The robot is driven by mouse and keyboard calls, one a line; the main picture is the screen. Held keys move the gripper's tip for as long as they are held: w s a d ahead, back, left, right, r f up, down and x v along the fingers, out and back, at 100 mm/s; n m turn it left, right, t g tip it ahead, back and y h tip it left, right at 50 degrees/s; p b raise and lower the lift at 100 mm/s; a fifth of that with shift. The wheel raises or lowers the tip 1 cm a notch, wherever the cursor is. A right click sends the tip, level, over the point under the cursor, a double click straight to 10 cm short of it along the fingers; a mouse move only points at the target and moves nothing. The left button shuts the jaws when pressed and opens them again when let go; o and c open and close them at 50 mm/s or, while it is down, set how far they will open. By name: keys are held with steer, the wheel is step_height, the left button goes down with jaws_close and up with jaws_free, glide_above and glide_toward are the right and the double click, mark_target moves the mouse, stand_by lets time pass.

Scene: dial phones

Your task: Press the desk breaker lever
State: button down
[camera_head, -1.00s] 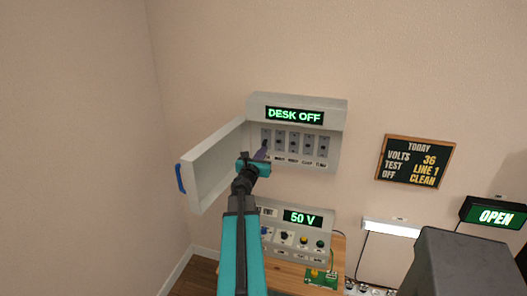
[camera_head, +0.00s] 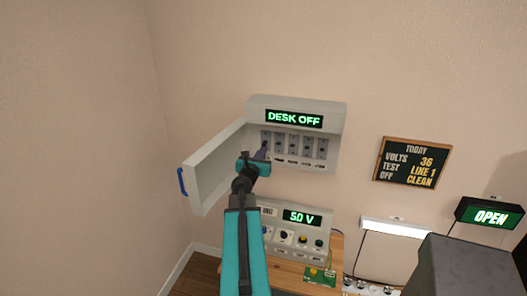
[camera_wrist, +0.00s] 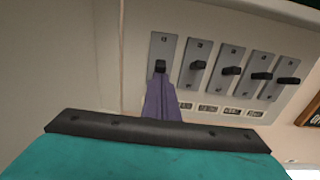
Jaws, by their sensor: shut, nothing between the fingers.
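The breaker box (camera_head: 335,120) hangs on the wall with its door (camera_head: 212,172) swung open to the left. Its green display (camera_head: 294,118) reads "DESK OFF". A row of several breaker levers shows below the display; the labels are too small to read. My gripper (camera_head: 263,153) is shut and empty, in front of the leftmost lever. In the wrist view my purple fingertips (camera_wrist: 161,98) are at the lower edge of the leftmost black lever (camera_wrist: 160,66); I cannot tell whether they touch it. The other levers (camera_wrist: 232,71) stand to the right.
A bench unit (camera_head: 290,240) reading "50 V" stands below on a wooden table (camera_head: 285,275) with a green board (camera_head: 320,276). A chalkboard (camera_head: 413,162) and an "OPEN" sign (camera_head: 490,216) are on the right. The open door stands close to my arm's left.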

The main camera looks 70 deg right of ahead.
steer(key=shift+r, duration=0.15)
steer(key=shift+a+r, duration=0.1)
steer(key=shift+r, duration=0.1)
steer(key=shift+f, duration=0.15)
steer(key=a, duration=0.1)
steer(key=a+b, duration=0.1)
steer(key=a, duration=0.3)
steer(key=shift+s+a+r, duration=0.2)
steer(key=shift+s+r, duration=0.15)
stand_by(0.5)
steer(key=a+r+p, duration=0.1)
steer(key=p, duration=0.5)
steer(key=shift+a, duration=0.1)
